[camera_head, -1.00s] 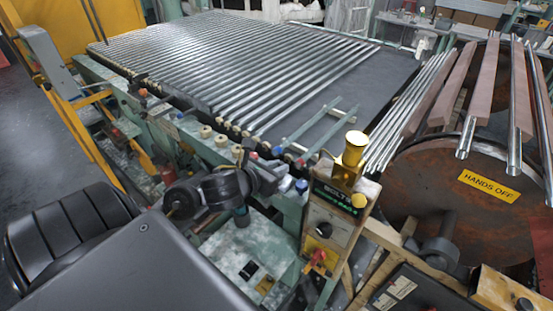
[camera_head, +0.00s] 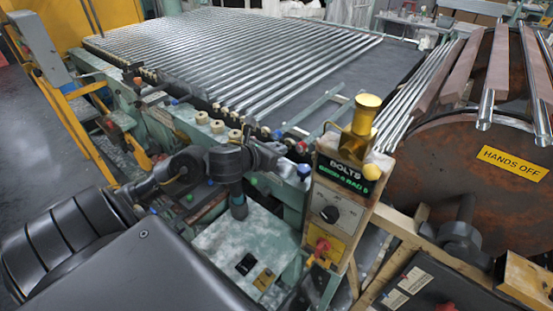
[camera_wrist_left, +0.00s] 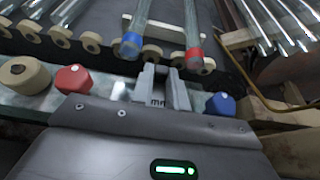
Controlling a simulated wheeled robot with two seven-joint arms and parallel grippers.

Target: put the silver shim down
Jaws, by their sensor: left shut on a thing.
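My left gripper (camera_head: 290,160) is at the near edge of the glass tubing machine, just left of the bolts box. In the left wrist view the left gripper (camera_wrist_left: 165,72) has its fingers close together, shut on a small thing. This is likely the silver shim, but it is mostly hidden between the grey fingers and I cannot make out its outline. The fingertips are over the pale green rail (camera_wrist_left: 110,95), between a red knob (camera_wrist_left: 73,79) and a blue knob (camera_wrist_left: 221,103). I cannot tell whether the shim touches the rail. My right gripper is not in view.
Glass tubes (camera_head: 230,60) lie in rows across the machine. A bolts box (camera_head: 340,195) with a dial carries a gold-coloured cup-like piece (camera_head: 366,112). A rusty drum (camera_head: 470,175) marked "HANDS OFF" stands at right. A pale green plate (camera_head: 235,250) lies below the gripper.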

